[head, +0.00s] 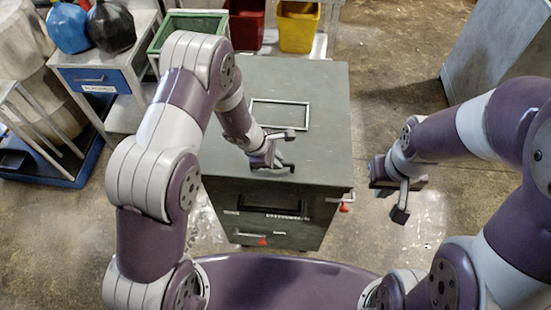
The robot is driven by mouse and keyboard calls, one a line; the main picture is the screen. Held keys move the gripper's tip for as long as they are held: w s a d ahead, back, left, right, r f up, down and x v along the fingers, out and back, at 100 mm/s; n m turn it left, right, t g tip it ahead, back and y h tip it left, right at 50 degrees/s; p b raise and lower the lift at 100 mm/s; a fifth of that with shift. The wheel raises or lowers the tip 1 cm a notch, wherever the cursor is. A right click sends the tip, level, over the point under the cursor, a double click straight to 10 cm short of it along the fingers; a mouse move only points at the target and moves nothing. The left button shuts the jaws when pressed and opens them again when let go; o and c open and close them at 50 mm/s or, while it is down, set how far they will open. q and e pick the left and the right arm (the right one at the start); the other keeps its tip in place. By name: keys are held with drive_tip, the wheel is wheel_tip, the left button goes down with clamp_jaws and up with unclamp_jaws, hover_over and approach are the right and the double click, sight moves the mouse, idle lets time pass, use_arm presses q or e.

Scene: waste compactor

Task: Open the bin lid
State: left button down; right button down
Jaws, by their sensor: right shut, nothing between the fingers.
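The bin is a dark grey-green box (225,192) in the middle of the head view. Its flat top (318,90) lies level and looks closed. A thin raised rectangular frame (308,116) sits on that top.
A blue-drawered cabinet (90,80) holding blue and black bags stands at the back left. A green crate (190,28), a red bin (247,22) and a yellow bin (298,27) stand behind the box. A grey cabinet (495,50) stands at the back right. Floor right of the box is clear.

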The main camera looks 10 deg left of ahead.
use_arm(q)
drive_tip(key=w+r+p, duration=0.4)
drive_tip(key=r, duration=0.5)
drive_tip(key=w+r+p, duration=0.4)
drive_tip(key=w+r, duration=0.1)
drive_tip(key=r, duration=0.5)
drive_tip(key=w+r+p, duration=0.4)
drive_tip(key=r, duration=0.6)
drive_tip(key=shift+w+r+p, duration=0.15)
drive_tip(key=shift+p, duration=0.2)
drive_tip(key=shift+a, duration=0.1)
drive_tip(key=c, duration=1.1)
unclamp_jaws()
drive_tip(key=shift+w, duration=0.35)
